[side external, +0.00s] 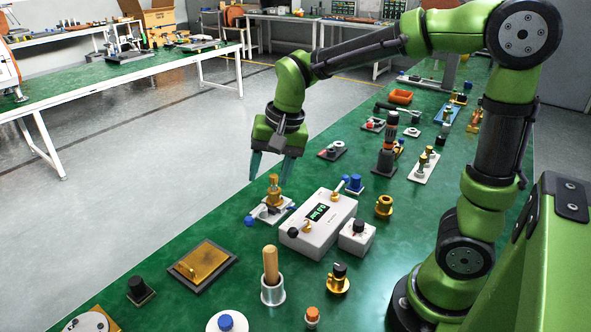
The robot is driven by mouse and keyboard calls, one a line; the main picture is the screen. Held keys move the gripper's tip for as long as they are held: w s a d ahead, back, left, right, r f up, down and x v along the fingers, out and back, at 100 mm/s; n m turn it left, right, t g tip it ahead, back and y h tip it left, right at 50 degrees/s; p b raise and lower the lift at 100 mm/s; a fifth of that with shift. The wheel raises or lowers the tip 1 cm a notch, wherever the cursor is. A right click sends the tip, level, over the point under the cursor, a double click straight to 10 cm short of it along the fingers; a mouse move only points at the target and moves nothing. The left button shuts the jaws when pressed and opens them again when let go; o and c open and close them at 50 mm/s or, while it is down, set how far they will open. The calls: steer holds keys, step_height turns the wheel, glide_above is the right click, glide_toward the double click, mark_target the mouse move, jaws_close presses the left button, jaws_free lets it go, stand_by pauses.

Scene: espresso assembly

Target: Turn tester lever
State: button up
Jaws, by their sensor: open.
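The tester appears to be a white box (310,236) with a green-lit display reading in bar, in the middle of the green bench. A short pale lever (339,187) with a blue tip rises at its far end. Left of the box, a brass fitting (273,192) stands upright on a light plate (262,212), with a blue ball knob (249,221) at the plate's left side. I cannot tell which of these blue-ended parts is the tester lever. My gripper (270,177) is open, pointing down with its fingers around or just above the fitting's top; contact is unclear.
A small white box with a dark knob (357,237) stands right of the tester. A wooden-handled tool in a metal cup (272,280), a brass-topped tray (203,264) and a black-capped brass part (338,279) stand nearer. Several small fixtures line the bench behind. Bare bench shows between them.

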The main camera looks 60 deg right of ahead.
steer(key=w+d+m, duration=0.1)
steer(key=w+m, duration=0.3)
steer(key=m, duration=0.2)
glide_toward(250, 218)
steer(key=shift+g+h, duration=0.3)
steer(key=shift+h, duration=0.1)
steer(key=f, duration=0.3)
steer(key=w+f, duration=0.1)
steer(key=f, duration=0.2)
steer(key=w+a+f, duration=0.1)
steer(key=f, duration=0.2)
steer(key=shift+w+f, duration=0.25)
steer(key=shift+c, duration=0.4)
jaws_close()
